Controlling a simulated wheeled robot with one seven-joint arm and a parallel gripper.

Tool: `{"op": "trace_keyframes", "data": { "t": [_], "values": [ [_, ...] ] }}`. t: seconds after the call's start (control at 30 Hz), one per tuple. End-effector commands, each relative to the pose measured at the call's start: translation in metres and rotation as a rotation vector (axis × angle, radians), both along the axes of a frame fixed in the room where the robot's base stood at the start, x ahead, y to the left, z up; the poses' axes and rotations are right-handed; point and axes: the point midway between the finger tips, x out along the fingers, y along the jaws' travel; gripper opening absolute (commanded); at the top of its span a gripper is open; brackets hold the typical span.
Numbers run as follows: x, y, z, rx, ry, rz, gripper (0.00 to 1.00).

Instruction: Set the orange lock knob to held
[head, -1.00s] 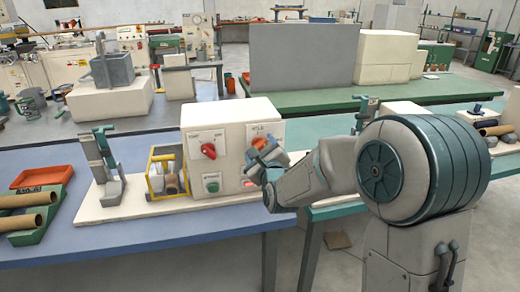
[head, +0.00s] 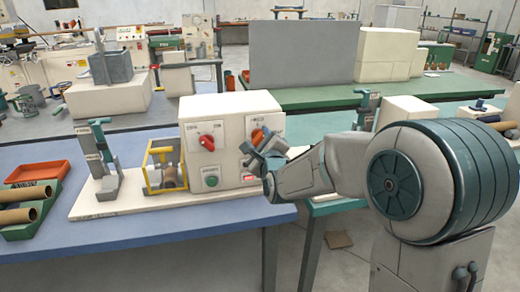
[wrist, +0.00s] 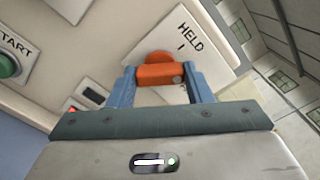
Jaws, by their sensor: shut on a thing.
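The orange lock knob (head: 257,136) is on the right side of the white control box's (head: 228,110) front face. In the wrist view the knob (wrist: 158,72) sits between the two blue fingers of my gripper (wrist: 162,80), which are shut on its bar. The bar lies crosswise in that view, with a small grey dot near its right end. The HELD label and its tick mark stand just above and right of the knob. Which mark the knob points to I cannot tell. In the head view my gripper (head: 260,148) partly covers the knob.
A red knob (head: 207,142) and a green START button (head: 211,181) are left on the same face. A yellow-framed winder (head: 165,170) and a teal-handled stand (head: 103,165) stand farther left. Cardboard tubes (head: 22,195) lie at the far left.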

Motion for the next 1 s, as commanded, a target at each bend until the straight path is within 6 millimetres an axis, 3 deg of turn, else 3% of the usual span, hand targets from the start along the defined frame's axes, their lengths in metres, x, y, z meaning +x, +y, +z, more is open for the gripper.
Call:
{"op": "trace_keyframes", "data": {
  "t": [0.6, 1.0],
  "values": [
    [-0.0001, -0.0001, -0.0043, -0.501, -0.146, -0.001, 0.23],
    [0.0000, -0.0001, -0.0014, -0.650, -0.187, 0.000, 0.23]
  ]
}}
